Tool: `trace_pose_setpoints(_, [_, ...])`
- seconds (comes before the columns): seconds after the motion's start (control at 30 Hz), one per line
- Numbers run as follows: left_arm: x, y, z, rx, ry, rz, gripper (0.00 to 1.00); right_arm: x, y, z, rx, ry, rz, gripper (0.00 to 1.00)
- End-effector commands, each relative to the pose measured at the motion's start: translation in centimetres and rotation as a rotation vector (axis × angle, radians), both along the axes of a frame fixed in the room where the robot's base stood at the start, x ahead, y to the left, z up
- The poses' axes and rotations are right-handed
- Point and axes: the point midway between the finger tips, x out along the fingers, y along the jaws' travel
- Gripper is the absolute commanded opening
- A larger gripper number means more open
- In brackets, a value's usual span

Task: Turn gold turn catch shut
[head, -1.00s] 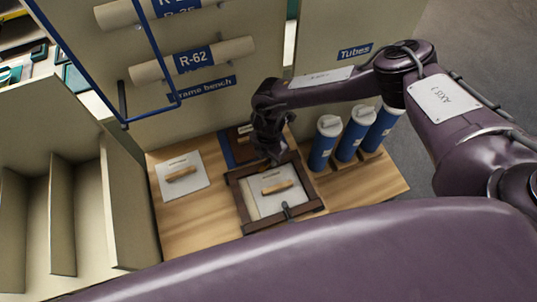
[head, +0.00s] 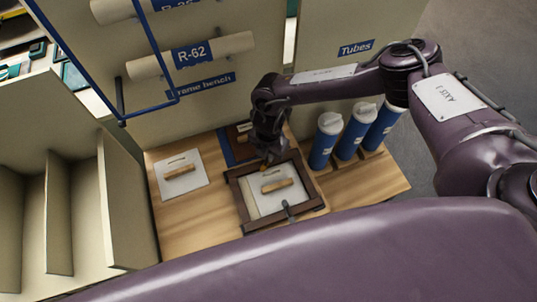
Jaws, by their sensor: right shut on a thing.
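A dark wooden frame (head: 238,197) lies on the bench with a pale board (head: 287,197) inside it, which bears a small wooden handle (head: 277,185). A small gold piece, apparently the gold turn catch (head: 264,167), shows at the frame's far edge. My right gripper (head: 267,160) points down there and is shut on it; the fingers hide part of the catch, so its exact angle is hard to tell. A dark catch (head: 287,208) sits at the frame's near edge. My left gripper is not in view.
A white board with a wooden handle (head: 181,174) lies left of the frame. Blue tubes with white caps (head: 325,140) stand in a wooden rack at right. A brown item (head: 243,137) lies behind the frame. Bare bench (head: 190,225) shows at front left.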

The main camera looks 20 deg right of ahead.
Motion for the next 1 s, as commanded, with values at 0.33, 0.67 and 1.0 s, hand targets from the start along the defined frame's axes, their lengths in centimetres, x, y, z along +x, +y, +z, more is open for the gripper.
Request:
trace_pose_setpoints(0.33, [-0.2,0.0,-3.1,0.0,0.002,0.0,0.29,0.2,0.2,-0.4,0.003,-0.001,0.318,0.0])
trace_pose_setpoints(0.67, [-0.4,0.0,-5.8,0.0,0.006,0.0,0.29,0.3,0.3,-0.3,0.002,-0.002,0.616,0.0])
trace_pose_setpoints(1.0, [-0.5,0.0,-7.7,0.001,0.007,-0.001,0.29,0.2,0.4,-0.2,0.001,-0.001,0.825,0.0])
